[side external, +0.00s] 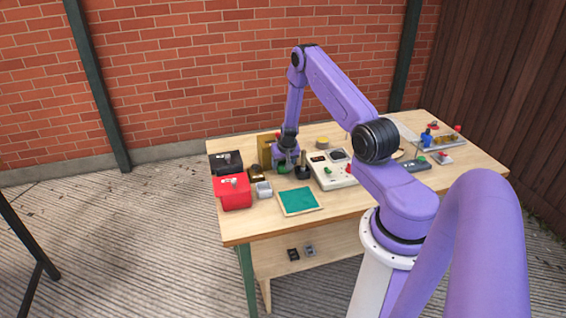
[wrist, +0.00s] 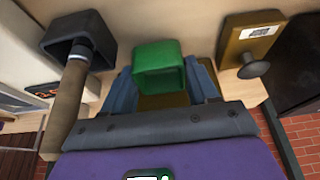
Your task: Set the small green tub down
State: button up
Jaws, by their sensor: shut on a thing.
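The small green tub (wrist: 158,64) is between the two blue-grey fingers of my gripper (wrist: 162,82) in the wrist view. My gripper is shut on it. In the side view my gripper (side external: 286,157) points down over the back left part of the table, and a bit of the green tub (side external: 283,170) shows below it, close to the tabletop. I cannot tell whether the tub touches the table. The fingers and wrist hide part of it.
A dark holder with a handled tool (side external: 302,170) stands close on the right, beside a control panel (side external: 332,170). A red box (side external: 232,192), a grey tub (side external: 264,189) and a brass-coloured block (side external: 257,174) lie left. A teal mat (side external: 299,200) is in front.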

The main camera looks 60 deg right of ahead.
jog(key=shift+f, duration=0.25)
jog(key=o, duration=1.2)
jog(key=shift+o, duration=0.2)
jog(key=shift+r, duration=0.1)
